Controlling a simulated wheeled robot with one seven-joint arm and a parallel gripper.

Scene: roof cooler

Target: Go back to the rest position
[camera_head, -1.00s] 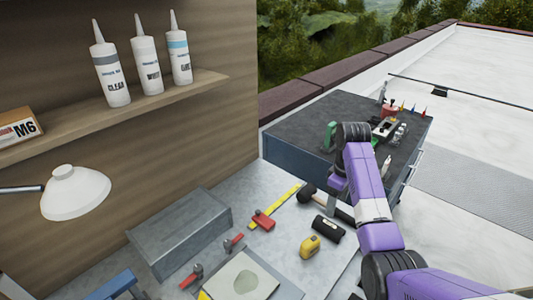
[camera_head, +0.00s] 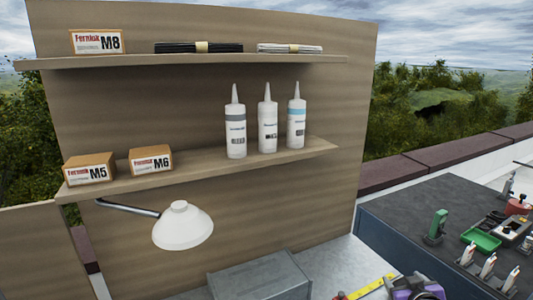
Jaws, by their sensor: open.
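Only a small purple and dark part of my arm (camera_head: 417,288) shows at the bottom edge, right of centre. My gripper is not visible in this view. The arm part is low in the picture, over the grey worktop and near a yellow rule (camera_head: 368,289). It is well below the wooden shelves and left of the dark cabinet top. No held object can be seen.
The lower shelf (camera_head: 205,170) bears M5 and M6 boxes and three cartridges. A white lamp (camera_head: 183,226) hangs below it. A grey metal box (camera_head: 260,279) stands on the worktop. The dark cabinet (camera_head: 400,207) at right carries a green tray (camera_head: 481,239) and several small items.

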